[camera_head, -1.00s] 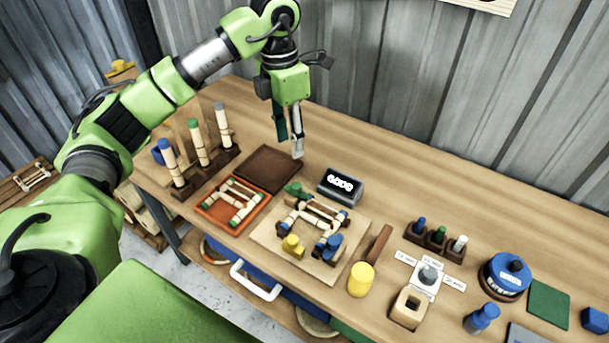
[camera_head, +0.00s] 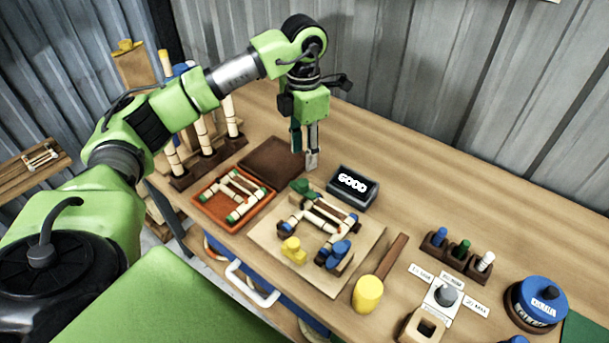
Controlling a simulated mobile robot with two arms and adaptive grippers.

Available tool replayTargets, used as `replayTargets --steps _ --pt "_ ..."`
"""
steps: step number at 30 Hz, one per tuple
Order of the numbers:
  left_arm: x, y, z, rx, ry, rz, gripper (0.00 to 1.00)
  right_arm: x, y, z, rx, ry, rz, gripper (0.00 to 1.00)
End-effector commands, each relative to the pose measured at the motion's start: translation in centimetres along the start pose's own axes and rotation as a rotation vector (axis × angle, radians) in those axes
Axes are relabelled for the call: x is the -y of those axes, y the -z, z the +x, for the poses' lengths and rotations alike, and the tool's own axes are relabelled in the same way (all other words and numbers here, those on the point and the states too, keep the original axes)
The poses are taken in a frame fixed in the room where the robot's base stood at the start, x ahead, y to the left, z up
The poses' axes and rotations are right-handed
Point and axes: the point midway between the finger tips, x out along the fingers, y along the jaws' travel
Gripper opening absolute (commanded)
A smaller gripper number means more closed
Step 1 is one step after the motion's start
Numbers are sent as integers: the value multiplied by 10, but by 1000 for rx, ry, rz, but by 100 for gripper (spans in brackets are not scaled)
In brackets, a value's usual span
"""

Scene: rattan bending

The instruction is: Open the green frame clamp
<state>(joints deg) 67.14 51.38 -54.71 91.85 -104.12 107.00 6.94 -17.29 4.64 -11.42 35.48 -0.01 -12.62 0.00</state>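The green frame clamp (camera_head: 301,188) sits at the back corner of a pale wooden board (camera_head: 264,238), beside a frame of light rattan pieces (camera_head: 325,213). A yellow clamp (camera_head: 293,250) and a blue clamp (camera_head: 337,254) are at the front of the same board. My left gripper (camera_head: 305,160) points down just behind and above the green clamp. Its two fingers are a little apart with nothing seen between them. From this angle I cannot tell whether a fingertip touches the clamp. My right gripper is not in view.
An orange tray (camera_head: 207,207) with another rattan frame and a brown plate (camera_head: 270,160) lie left. A yellow-headed mallet (camera_head: 368,294) lies right. The table's back right is clear.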

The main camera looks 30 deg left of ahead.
Motion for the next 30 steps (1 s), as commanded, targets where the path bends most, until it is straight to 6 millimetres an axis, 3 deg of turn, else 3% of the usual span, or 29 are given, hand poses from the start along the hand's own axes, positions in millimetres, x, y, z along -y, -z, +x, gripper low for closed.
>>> replayTargets --steps 6,12,18,26,30 --pt "1 1 46 -4 3 -1 37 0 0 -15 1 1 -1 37" --pt "0 1 77 -2 1 0 37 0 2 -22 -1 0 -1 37" --pt "0 0 91 0 0 0 37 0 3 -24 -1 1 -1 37" --pt "0 0 92 0 0 0 37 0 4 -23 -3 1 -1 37" --pt "0 0 92 0 0 0 3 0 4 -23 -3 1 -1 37"
